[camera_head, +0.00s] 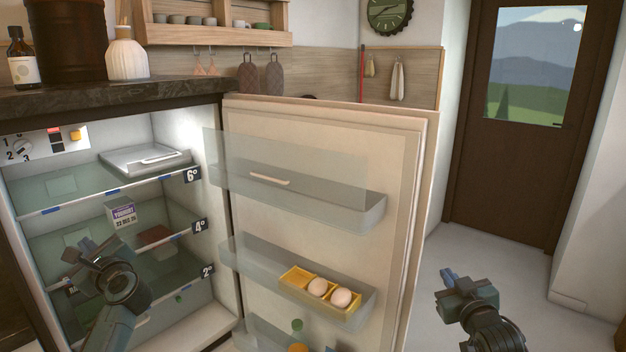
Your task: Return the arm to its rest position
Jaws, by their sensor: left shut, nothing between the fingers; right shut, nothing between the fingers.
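My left arm comes up from the lower left, and its gripper (78,252) is shut and empty. It shows in front of the lower shelves of the open fridge (185,128); I cannot tell how far inside it is. My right gripper (447,277) is shut and empty at the lower right, over the pale floor and to the right of the open fridge door (408,170).
A lidded container (145,160) and a yoghurt box (122,213) sit on fridge shelves. A dark counter (120,92) is above. Floor at right is clear.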

